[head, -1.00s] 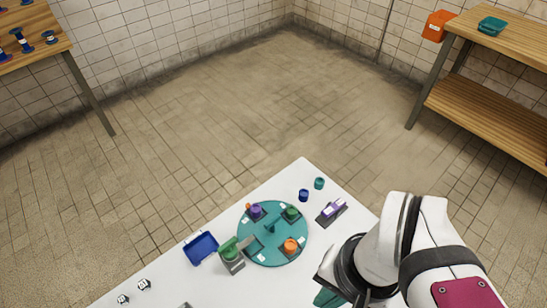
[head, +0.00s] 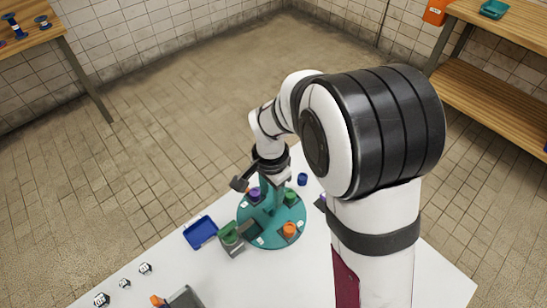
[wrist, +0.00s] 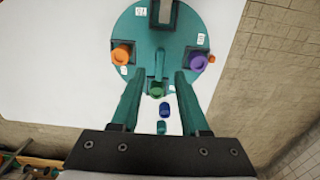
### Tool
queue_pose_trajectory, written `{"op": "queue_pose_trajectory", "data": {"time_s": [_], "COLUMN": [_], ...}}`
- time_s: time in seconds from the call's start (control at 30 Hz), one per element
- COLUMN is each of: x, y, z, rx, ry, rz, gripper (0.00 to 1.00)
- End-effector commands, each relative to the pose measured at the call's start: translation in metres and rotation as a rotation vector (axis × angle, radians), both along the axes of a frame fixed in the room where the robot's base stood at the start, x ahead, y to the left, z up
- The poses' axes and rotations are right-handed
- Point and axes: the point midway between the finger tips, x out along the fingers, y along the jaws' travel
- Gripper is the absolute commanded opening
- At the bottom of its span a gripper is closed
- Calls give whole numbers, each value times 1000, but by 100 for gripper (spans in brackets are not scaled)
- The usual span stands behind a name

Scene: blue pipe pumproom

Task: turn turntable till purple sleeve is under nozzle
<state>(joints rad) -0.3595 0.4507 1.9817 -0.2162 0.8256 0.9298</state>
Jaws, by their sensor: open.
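The teal turntable (head: 272,240) lies on the white table. It carries a purple sleeve (head: 254,193) at the back left, a green sleeve (head: 290,196) at the back right and an orange sleeve (head: 289,229) at the front right. A green-and-grey fixture (head: 231,236), seemingly the nozzle stand, is at its front left edge beside a dark pad. In the wrist view, my gripper (wrist: 158,78) is open above the turntable, its fingers either side of the raised teal handle (wrist: 158,60). The purple sleeve (wrist: 198,61) is right of the fingers, the orange (wrist: 122,55) left. Contact cannot be told.
A blue tray (head: 200,232) lies left of the turntable. A blue cup (head: 302,179) stands behind it. Small white blocks (head: 145,268) and a grey item with an orange part (head: 182,299) are at the front left. My arm hides the table's right side.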

Motion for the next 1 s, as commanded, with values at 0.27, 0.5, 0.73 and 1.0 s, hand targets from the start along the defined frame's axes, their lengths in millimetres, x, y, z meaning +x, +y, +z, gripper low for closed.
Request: {"op": "queue_pose_trajectory", "data": {"time_s": [0.27,0.5,0.73,1.0], "x": [0,0,0,0], "y": [0,0,0,0], "z": [-34,-35,-35,-34], "rx": [0,1,1,1], "ry": [1,1,-1,-1], "rz": [0,-1,-1,-1], "gripper": [45,45,9,0]}}
